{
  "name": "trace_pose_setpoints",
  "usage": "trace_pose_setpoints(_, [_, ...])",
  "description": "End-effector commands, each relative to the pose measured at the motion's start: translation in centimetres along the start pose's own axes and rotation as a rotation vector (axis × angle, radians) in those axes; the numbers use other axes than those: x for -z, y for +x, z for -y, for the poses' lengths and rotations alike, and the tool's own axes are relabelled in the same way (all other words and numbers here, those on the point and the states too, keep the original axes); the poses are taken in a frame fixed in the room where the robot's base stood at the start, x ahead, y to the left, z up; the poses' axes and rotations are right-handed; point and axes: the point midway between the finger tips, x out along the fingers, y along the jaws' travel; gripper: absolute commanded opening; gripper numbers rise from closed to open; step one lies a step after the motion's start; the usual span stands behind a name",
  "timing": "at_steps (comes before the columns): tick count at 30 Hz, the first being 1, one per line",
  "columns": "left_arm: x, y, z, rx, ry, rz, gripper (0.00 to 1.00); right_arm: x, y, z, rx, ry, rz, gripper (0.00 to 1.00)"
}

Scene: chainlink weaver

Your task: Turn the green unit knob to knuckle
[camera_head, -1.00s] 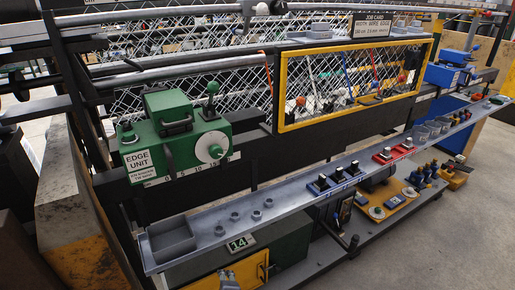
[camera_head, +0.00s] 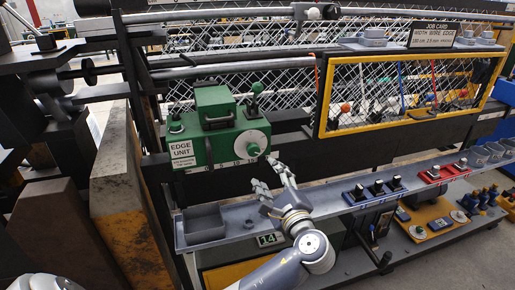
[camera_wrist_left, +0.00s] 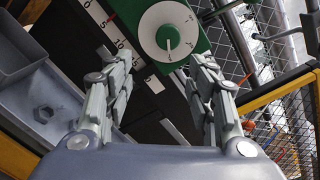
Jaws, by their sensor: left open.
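The green edge unit (camera_head: 210,152) sits on a rail at the left, with its "EDGE UNIT" label on its left side. Its round white dial with a small green knob (camera_head: 252,142) is on the front right. In the left wrist view, the dial (camera_wrist_left: 182,20) and its knob (camera_wrist_left: 168,44) show at the top, beyond the fingertips. My left gripper (camera_head: 275,172) is open and empty, just below and right of the dial and apart from it. In the left wrist view, the gripper (camera_wrist_left: 163,68) has its fingers spread below the dial. My right gripper is not in view.
A grey shelf (camera_head: 335,205) with black and red switches runs below the unit. A grey bin (camera_head: 204,222) stands at its left end. A yellow-framed mesh window (camera_head: 321,100) is at right. A scale strip (camera_wrist_left: 100,18) lies under the unit.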

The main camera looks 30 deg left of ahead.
Motion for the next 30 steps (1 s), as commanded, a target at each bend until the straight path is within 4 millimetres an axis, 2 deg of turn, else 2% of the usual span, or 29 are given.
trace_pose_setpoints(1, [-1.1,-0.2,0.8,0.006,-0.002,0.024,0.51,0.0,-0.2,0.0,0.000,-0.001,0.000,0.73])
trace_pose_setpoints(5, [-2.0,0.3,1.3,0.008,0.002,0.045,0.51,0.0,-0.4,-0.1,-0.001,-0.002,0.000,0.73])
trace_pose_setpoints(8, [-2.1,1.7,1.3,0.008,0.002,0.046,0.51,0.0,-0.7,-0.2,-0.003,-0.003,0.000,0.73])
trace_pose_setpoints(15, [-2.3,6.3,1.4,0.008,0.003,0.045,0.51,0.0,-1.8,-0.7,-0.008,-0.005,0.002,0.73])
trace_pose_setpoints(21, [-2.3,9.2,1.3,0.007,0.003,0.042,0.51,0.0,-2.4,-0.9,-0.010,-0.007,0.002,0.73])
trace_pose_setpoints(30, [-2.2,10.5,1.2,0.007,0.000,0.040,0.51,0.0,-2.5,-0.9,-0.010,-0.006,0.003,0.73])
